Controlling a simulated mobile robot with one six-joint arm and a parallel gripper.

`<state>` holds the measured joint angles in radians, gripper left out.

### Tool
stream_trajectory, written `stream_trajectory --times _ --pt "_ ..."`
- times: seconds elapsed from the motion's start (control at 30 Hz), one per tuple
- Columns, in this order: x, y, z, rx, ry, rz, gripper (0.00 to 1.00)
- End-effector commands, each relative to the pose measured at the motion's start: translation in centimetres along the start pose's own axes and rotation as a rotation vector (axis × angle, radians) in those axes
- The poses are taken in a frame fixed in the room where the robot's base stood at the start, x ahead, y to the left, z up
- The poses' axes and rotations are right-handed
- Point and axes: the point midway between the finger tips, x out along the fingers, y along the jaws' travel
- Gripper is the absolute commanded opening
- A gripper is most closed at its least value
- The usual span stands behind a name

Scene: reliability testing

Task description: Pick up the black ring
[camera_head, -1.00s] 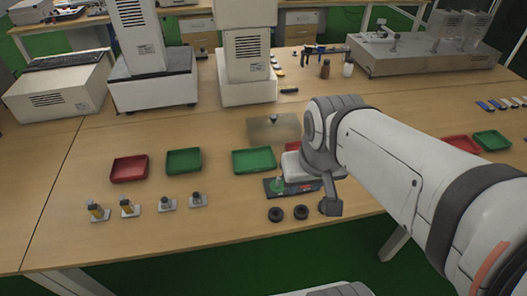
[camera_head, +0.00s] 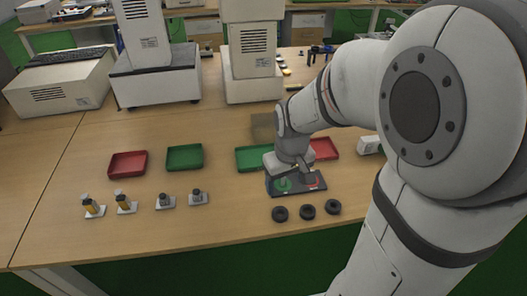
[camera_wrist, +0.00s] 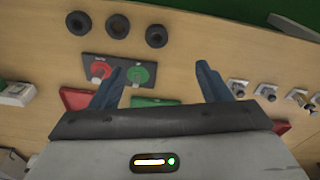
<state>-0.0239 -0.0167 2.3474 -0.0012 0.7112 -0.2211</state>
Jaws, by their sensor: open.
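Three black rings lie in a row near the table's front edge: a left one (camera_head: 280,213), a middle one (camera_head: 307,211) and a right one (camera_head: 333,207). The wrist view shows them at the top, as one ring (camera_wrist: 77,22), another (camera_wrist: 117,25) and a third (camera_wrist: 156,36). My gripper (camera_head: 297,177) is above the dark panel with a green and a red round part (camera_head: 312,190), just behind the rings. In the wrist view my gripper (camera_wrist: 160,78) has its two blue fingers wide apart with nothing between them. The rings are beyond the fingertips, untouched.
Red (camera_head: 127,165) and green (camera_head: 185,157) trays stand at left; another green tray (camera_head: 250,158) and red tray (camera_head: 325,148) are behind my gripper. Several small parts on plates (camera_head: 166,202) stand front left. Large machines (camera_head: 155,75) fill the back.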

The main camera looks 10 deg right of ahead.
Motion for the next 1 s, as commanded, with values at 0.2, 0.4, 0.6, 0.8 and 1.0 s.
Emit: stream_trajectory --times 0.2,0.4,0.6,0.8,1.0 --pt "9.0 0.2 -2.2 -0.094 -0.074 -0.021 0.7" --pt "11.9 0.3 -2.8 -0.13 -0.095 -0.029 0.7" --pt "14.1 0.3 -2.6 -0.133 -0.099 -0.03 0.7" --pt "16.3 0.7 -2.5 -0.131 -0.099 -0.03 0.7" --pt "19.0 1.0 -2.4 -0.131 -0.099 -0.03 0.7"
